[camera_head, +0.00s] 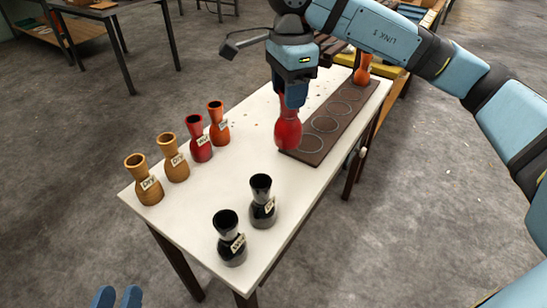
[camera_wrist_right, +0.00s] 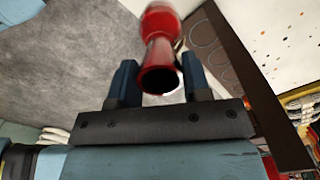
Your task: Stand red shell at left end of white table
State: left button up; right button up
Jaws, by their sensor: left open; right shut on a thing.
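The white table (camera_head: 195,205) runs from lower left to upper right. My right gripper (camera_head: 290,100) is shut on the neck of a red shell (camera_head: 288,133), which hangs wide end down at the near end of the ringed board; I cannot tell whether it touches. In the right wrist view the red shell (camera_wrist_right: 160,50) sits between the fingers (camera_wrist_right: 159,75), open mouth toward the camera. Another red shell (camera_head: 199,140), labelled, stands in the left-hand row. My left gripper (camera_head: 117,297) is open and empty at the bottom edge, off the table; only its fingertips show.
Two tan shells (camera_head: 148,182) and an orange shell (camera_head: 218,124) stand in the row with the labelled red one. Two black shells (camera_head: 230,240) stand along the near edge. The brown board (camera_head: 338,104) has several rings; another orange shell (camera_head: 362,72) stands at its far end.

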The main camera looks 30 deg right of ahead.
aim_at(288, 127)
notch_tip(288, 127, down, 8)
jog(key=shift+f+b, duration=0.15)
jog(key=shift+b, duration=0.7)
jog(key=shift+f, duration=0.55)
notch_tip(288, 127, down, 3)
jog(key=shift+f+b, duration=0.2)
jog(key=shift+b, duration=0.45)
pick_arm(q)
jog(key=shift+s+d+r+t+h, duration=0.1)
jog(key=shift+d+r+t+h, duration=0.15)
jog(key=shift+d+r+h, duration=0.25)
jog(key=shift+s+d+r+t+h, duration=0.1)
jog(key=shift+d+r+t+h, duration=0.2)
jog(key=shift+r, duration=0.3)
pick_arm(e)
jog(key=shift+f, duration=0.3)
pick_arm(q)
jog(key=shift+a+f, duration=0.1)
pick_arm(e)
jog(key=shift+f, duration=0.1)
jog(key=o, duration=0.7)
jog(key=shift+f, duration=0.1)
jog(key=o, duration=0.5)
pick_arm(q)
jog(key=shift+w, duration=0.1)
pick_arm(e)
jog(key=shift+r, duration=0.2)
